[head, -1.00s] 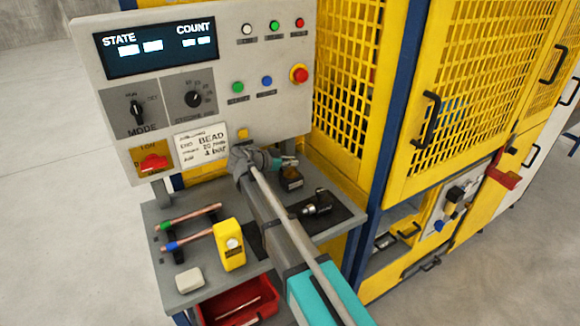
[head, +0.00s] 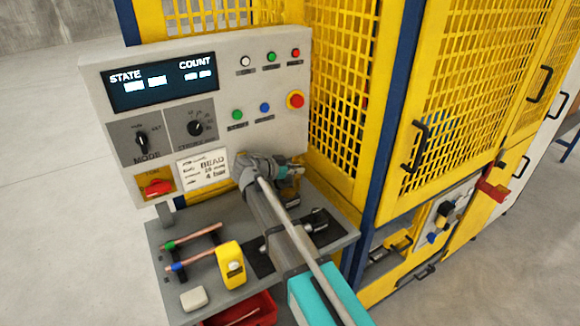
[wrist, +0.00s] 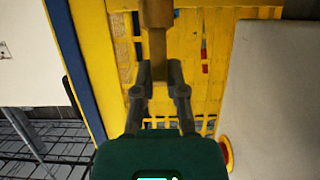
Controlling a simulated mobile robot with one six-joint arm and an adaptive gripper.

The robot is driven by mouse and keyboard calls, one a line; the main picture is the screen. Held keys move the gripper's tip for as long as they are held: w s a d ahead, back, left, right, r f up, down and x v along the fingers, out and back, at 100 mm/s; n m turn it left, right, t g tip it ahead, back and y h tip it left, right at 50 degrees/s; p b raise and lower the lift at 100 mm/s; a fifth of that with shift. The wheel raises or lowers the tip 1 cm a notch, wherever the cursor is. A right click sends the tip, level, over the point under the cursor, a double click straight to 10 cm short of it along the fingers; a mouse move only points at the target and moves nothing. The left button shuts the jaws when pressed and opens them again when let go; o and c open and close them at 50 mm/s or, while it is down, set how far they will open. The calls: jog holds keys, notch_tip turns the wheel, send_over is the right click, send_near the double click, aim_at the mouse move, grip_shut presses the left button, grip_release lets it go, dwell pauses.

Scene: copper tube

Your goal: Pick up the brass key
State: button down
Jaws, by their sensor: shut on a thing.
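The brass key (wrist: 157,45) shows at the top centre of the wrist view, with a wide part at the upper edge and a narrower stem below. My gripper (wrist: 158,72) is shut on the stem, one dark finger on each side. In the head view my gripper (head: 287,171) is over the back of the grey bench, just right of the control panel. There the key is too small and covered to make out clearly.
The control panel (head: 215,145) rises behind the bench (head: 208,285). The bench holds copper tubes (head: 195,236), a yellow device (head: 230,265), a white block (head: 194,298) and a dark mat (head: 333,230). Yellow mesh guarding (head: 345,90) stands close behind my gripper.

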jog(key=s+d+r+p, duration=0.4)
jog(key=s+d+r, duration=0.1)
jog(key=s+d, duration=0.1)
jog(key=shift+s+d+r, duration=0.15)
jog(key=shift+s+d, duration=0.15)
jog(key=shift+d, duration=0.55)
jog(key=shift+a, duration=0.1)
dwell(0.4)
